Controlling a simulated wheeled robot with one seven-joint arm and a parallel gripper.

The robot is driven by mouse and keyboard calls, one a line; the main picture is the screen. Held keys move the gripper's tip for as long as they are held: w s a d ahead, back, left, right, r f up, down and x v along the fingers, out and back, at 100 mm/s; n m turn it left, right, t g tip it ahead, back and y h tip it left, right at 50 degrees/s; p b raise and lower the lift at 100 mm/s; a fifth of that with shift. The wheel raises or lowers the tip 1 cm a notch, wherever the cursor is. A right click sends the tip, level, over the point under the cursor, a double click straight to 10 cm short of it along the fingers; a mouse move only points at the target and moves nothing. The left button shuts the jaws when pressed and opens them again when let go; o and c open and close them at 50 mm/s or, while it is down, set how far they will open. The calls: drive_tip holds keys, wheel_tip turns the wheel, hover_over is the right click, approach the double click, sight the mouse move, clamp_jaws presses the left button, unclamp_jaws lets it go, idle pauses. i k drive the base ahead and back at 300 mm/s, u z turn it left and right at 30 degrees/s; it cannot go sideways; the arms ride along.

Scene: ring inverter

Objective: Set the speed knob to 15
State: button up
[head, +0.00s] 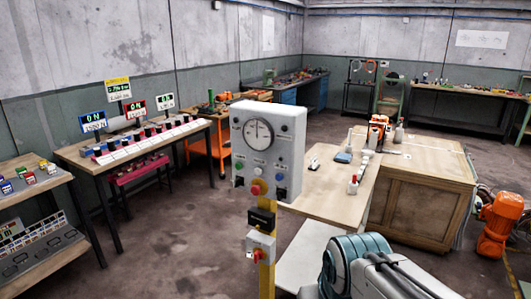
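A grey control box (290,135) stands on a yellow post (267,280) near the middle of the head view. A round white dial or knob (258,132) with scale marks sits on its upper front; its numbers are too small to read. Below it are small coloured buttons and a red button on yellow (256,189). A black box (262,216) and a grey box with a red switch (260,247) are lower on the post. My arm's teal and white links show at the bottom right. My gripper is not in view.
A wooden workbench (425,195) with tools stands behind and right of the post. A table with a row of switches (75,158) and displays is at left. An orange machine (498,225) is at the right edge. Open floor lies left of the post.

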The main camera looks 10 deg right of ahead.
sight(238, 181)
drive_tip(key=z, duration=0.35)
drive_tip(key=i, duration=0.85)
drive_tip(key=z, duration=0.1)
